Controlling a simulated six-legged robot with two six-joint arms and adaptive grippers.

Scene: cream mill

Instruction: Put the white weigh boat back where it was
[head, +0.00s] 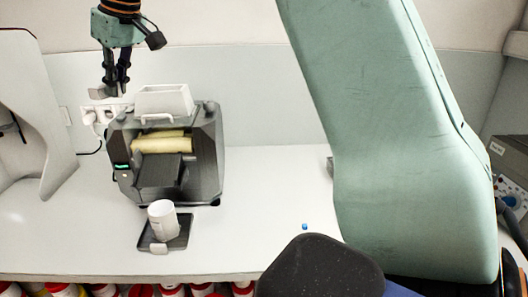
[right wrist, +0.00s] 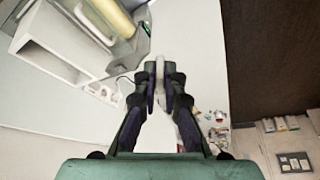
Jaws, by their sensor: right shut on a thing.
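My right gripper (head: 116,88) hangs at the upper left of the head view, to the left of and above the mill's white hopper. My left gripper is not in view.
The dark mill (head: 207,150) with a yellow roller (head: 161,143) and white hopper (head: 163,100) stands on the white counter (head: 265,190). A white cup (head: 162,221) sits on a black tray (head: 181,238) before it. A small blue thing (head: 305,227) lies right. Counter between is clear.

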